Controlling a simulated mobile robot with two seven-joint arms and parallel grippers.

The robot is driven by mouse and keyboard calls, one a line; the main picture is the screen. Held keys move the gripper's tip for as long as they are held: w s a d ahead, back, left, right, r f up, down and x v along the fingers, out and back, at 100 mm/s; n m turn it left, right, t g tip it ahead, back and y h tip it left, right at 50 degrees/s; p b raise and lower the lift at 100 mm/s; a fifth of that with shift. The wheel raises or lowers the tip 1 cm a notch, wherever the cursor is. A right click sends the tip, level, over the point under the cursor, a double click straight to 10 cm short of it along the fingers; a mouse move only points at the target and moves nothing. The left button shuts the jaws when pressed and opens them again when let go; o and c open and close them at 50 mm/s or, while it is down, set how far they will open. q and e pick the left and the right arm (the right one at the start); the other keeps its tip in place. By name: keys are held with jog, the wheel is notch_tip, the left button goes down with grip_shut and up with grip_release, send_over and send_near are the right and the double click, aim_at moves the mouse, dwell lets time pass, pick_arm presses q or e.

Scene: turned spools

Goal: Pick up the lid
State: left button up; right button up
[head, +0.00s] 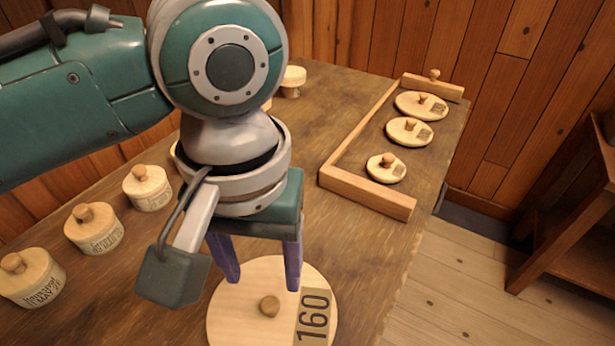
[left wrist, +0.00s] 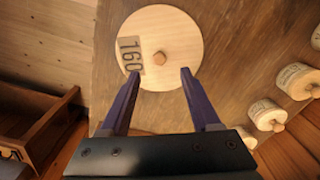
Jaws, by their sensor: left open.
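A round pale wooden lid (head: 245,302) with a small knob (head: 269,306) and a "160" label lies at the near edge of the table in the head view. It also shows whole in the left wrist view (left wrist: 178,30), its knob (left wrist: 160,57) beyond the fingertips. My left gripper (head: 260,281) is open, its two purple fingers apart and pointing down over the far part of the lid. In the left wrist view the fingers (left wrist: 159,72) reach toward the lid's edge with nothing between them. I cannot tell the exact height above it. My right gripper is not in view.
Three smaller knobbed lids (head: 386,168) lie inside a wooden-edged frame (head: 367,193) at the right of the table (head: 330,120). Several lidded wooden pots (head: 95,229) stand along the left. A wooden shelf (head: 575,215) stands beyond the table's right side.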

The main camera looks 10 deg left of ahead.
aim_at(269, 303)
pick_arm(q)
notch_tip(269, 303, down, 2)
jog(key=shift+s, duration=0.15)
notch_tip(269, 303, down, 5)
jog(key=shift+f+b, duration=0.1)
jog(key=shift+b, duration=0.65)
jog(key=shift+w, duration=0.2)
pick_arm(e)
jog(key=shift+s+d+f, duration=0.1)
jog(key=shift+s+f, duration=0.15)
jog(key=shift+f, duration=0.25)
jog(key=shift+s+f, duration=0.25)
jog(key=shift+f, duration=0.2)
pick_arm(q)
jog(key=shift+c, duration=0.3)
grip_shut()
